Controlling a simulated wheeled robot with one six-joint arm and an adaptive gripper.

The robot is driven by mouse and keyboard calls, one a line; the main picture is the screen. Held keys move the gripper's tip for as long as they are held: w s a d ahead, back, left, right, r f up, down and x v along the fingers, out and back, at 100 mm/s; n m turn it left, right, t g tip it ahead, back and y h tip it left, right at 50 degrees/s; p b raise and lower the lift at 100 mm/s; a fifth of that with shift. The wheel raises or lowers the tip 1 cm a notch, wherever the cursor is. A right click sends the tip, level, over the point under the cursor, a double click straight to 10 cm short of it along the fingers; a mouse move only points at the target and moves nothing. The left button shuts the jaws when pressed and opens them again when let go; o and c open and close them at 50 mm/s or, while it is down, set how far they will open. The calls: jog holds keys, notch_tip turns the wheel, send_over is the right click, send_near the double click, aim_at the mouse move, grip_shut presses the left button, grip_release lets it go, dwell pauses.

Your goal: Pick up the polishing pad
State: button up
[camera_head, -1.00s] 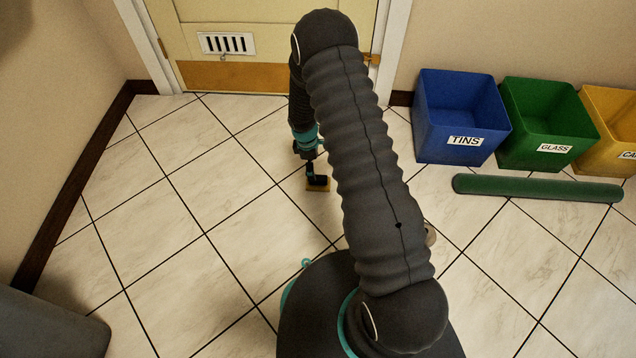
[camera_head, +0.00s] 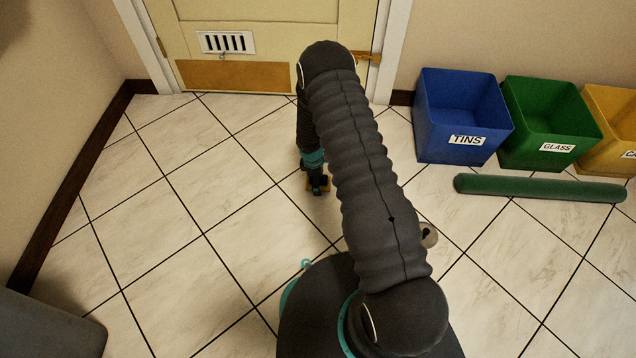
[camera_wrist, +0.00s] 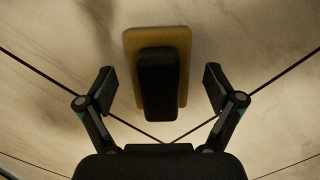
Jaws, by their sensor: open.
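The polishing pad (camera_wrist: 182,75) is a flat yellow-tan block with a raised dark grip on top, lying on the tiled floor. In the wrist view it sits at the upper middle, between the two fingers of my gripper (camera_wrist: 160,88). The fingers are open, one on each side, with a gap to the dark grip on both sides. I cannot tell the exact height of the fingertips above the floor.
Blue (camera_head: 438,135), green (camera_head: 522,145) and yellow (camera_head: 612,125) bins stand along the wall at right. A dark green roll (camera_head: 540,188) lies in front of them. A door (camera_head: 270,40) is behind. A grey object (camera_head: 45,325) is at lower left. The tiles left of my arm are clear.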

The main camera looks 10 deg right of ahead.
jog(key=c, duration=1.2)
jog(key=shift+c, duration=0.2)
jog(key=r, duration=0.2)
jog(key=r+p, duration=0.1)
jog(key=r, duration=0.2)
jog(key=shift+d, duration=0.2)
jog(key=s+d+r, duration=0.1)
jog(key=d+r, duration=0.2)
jog(key=d, duration=0.2)
jog(key=s+d+r+p, duration=0.1)
jog(key=d+r, duration=0.2)
jog(key=d, duration=0.3)
jog(key=shift+s, duration=0.3)
